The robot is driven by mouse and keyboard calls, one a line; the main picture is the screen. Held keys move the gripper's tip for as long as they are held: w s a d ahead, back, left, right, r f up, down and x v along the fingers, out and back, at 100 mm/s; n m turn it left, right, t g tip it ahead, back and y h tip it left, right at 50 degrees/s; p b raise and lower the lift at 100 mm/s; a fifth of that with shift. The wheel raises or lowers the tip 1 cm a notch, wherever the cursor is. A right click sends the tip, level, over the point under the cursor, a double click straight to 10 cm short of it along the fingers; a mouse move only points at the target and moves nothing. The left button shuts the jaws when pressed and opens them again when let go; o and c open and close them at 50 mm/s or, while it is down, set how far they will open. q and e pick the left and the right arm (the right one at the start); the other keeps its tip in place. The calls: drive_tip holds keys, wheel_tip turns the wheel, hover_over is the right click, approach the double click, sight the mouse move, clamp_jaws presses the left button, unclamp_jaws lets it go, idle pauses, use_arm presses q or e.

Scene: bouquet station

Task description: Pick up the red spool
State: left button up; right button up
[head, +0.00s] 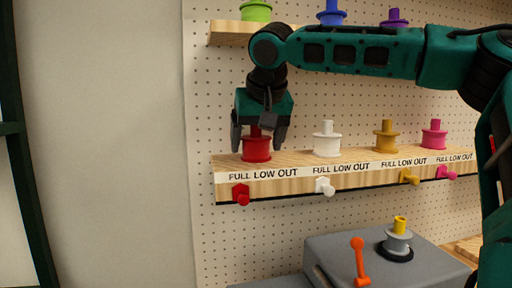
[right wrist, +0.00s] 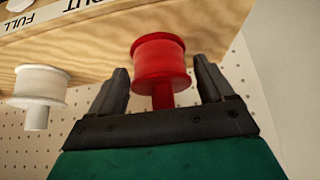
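The red spool (head: 256,148) stands upright at the left end of the lower wooden shelf in the head view. My right gripper (head: 258,142) is just above it, pointing down, with its fingers on either side of the spool's upper post. In the right wrist view the red spool (right wrist: 160,62) sits between the two spread fingers (right wrist: 162,82), with gaps visible on both sides. The gripper is open. My left gripper is not in view.
The lower shelf (head: 335,178) also bears a white spool (head: 327,143), a yellow spool (head: 385,139) and a pink spool (head: 434,137). Coloured pegs sit on its labelled front. A pegboard is behind. A grey box (head: 330,252) stands below.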

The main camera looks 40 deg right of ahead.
drive_tip(key=c, duration=0.8)
drive_tip(key=shift+r, duration=0.15)
